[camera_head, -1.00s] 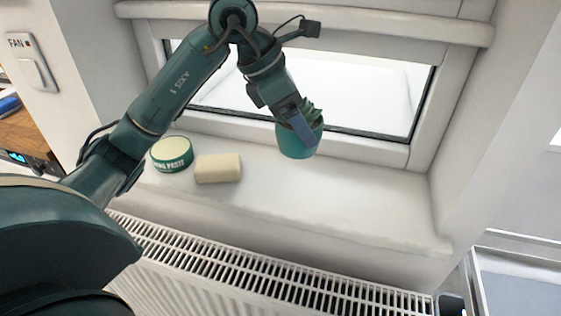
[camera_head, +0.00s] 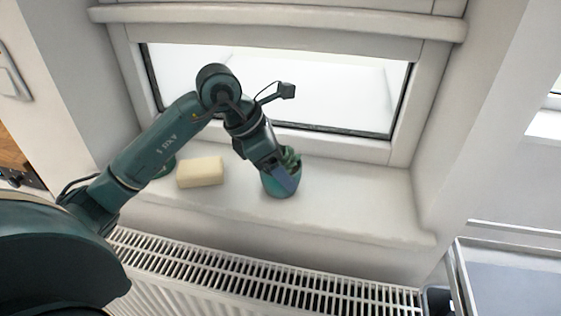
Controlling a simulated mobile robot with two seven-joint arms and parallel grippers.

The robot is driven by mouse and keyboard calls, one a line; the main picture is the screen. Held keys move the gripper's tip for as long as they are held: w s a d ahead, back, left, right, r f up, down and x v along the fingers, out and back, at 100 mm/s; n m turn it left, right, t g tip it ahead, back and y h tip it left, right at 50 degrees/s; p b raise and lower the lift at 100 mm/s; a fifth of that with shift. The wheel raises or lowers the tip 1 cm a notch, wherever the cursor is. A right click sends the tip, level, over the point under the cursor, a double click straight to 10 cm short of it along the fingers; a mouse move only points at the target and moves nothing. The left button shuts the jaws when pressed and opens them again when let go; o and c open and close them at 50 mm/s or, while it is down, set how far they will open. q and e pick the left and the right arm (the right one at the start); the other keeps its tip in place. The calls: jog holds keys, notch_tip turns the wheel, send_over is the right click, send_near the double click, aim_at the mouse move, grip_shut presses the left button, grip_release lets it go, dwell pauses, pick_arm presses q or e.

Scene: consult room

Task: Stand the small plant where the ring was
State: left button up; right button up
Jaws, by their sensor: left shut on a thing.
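The small plant (camera_head: 281,187) is in a teal pot with green leaves at its top. My left gripper (camera_head: 286,177) is shut on it, with a finger against the near side of the pot. The pot is at the window sill (camera_head: 350,204), to the right of a cream block. I cannot tell whether its base touches the sill. No ring shows in view. My right gripper is not in view.
The cream block (camera_head: 200,172) lies left of the pot. A green tin (camera_head: 166,167) is mostly hidden behind my left arm. The sill is clear to the right. A white radiator (camera_head: 260,275) runs below, and a metal-edged tray or cart (camera_head: 458,270) stands at the lower right.

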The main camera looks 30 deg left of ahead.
pick_arm(q)
jog(key=o, duration=1.2)
jog(key=v, duration=1.2)
